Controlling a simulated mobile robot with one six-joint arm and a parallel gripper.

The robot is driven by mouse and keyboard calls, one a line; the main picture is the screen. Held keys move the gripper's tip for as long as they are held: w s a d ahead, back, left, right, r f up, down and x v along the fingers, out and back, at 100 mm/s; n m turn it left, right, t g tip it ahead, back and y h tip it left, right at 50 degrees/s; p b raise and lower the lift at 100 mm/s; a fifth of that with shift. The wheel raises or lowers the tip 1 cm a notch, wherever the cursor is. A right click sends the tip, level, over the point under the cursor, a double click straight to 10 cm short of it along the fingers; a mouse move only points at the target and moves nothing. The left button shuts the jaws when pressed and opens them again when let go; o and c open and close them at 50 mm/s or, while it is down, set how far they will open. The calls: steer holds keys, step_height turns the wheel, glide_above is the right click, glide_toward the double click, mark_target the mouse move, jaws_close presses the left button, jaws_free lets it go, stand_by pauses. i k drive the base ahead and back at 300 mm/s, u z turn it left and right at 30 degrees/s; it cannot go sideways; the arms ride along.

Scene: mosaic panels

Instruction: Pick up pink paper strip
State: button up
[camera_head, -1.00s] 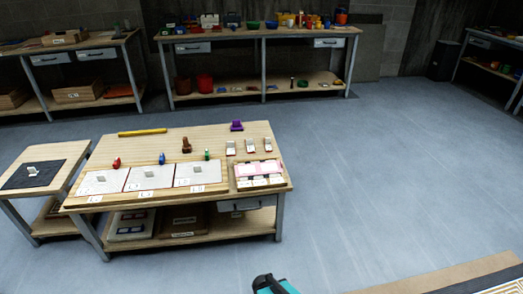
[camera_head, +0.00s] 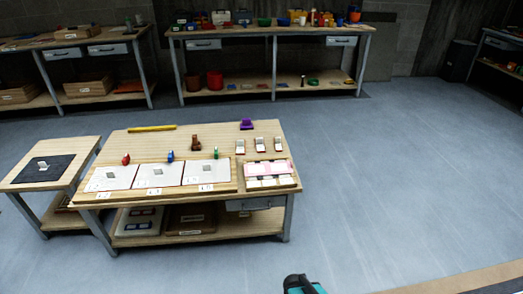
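A pink, flat patch (camera_head: 268,168) lies in a shallow wooden tray (camera_head: 298,184) at the right end of the middle workbench (camera_head: 222,142). It is pale and small from here, so I cannot tell a single strip from other pink paper. White pieces lie in the tray in front of it. Part of my gripper (camera_head: 300,285), dark and teal, shows at the bottom edge, well in front of the bench and far from the tray. Its fingertips are not clear.
Three white panels (camera_head: 158,174) lie on the bench, with small red, blue and green items behind them. A small side table (camera_head: 70,150) adjoins left. Floor is clear at right.

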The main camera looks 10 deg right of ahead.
mark_target(281, 168)
steer(key=u, duration=0.05)
steer(key=i, duration=1)
steer(key=z, duration=0.05)
